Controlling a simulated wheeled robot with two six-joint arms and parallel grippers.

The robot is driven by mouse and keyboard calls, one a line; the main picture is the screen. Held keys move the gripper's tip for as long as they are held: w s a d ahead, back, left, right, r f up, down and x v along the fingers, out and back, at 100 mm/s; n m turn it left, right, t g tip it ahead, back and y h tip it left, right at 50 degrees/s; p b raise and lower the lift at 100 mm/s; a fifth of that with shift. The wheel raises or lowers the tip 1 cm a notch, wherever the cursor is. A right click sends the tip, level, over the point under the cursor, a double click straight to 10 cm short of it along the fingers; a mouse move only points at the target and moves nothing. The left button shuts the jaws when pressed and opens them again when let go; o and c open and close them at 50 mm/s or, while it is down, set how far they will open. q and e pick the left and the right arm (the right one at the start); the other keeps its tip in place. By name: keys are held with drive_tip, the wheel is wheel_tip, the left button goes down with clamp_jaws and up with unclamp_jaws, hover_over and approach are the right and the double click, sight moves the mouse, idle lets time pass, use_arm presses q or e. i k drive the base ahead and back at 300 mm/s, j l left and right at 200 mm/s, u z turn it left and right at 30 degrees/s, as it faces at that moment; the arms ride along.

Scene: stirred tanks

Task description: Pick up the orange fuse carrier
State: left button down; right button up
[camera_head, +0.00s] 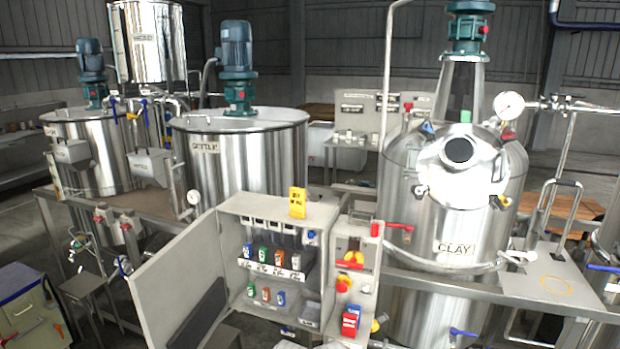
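An open grey cabinet (228,222) stands at the lower middle, with two rows of small coloured fuse carriers inside. In the upper row an orange carrier (279,257) sits between a green carrier (263,253) and a pale one at the right. In the lower row another orange-red carrier (266,293) sits beside a blue carrier (281,297). The carriers are small, and I cannot tell their exact shapes. Neither of my grippers can be made out in this view.
The cabinet door (180,285) is swung open to the left. A yellow device (298,202) stands on the cabinet top. A switch panel (352,255) with a red-and-yellow knob is at its right. The steel CLAY tank (455,215) stands further right, and other tanks stand behind.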

sight(279, 254)
drive_tip(key=j+z, duration=0.15)
drive_tip(key=j, duration=0.6)
drive_tip(key=j+z, duration=0.2)
drive_tip(key=j, duration=0.6)
drive_tip(key=j+z, duration=0.15)
drive_tip(key=j, duration=0.6)
drive_tip(key=k+j+z, duration=0.15)
drive_tip(key=j, duration=0.6)
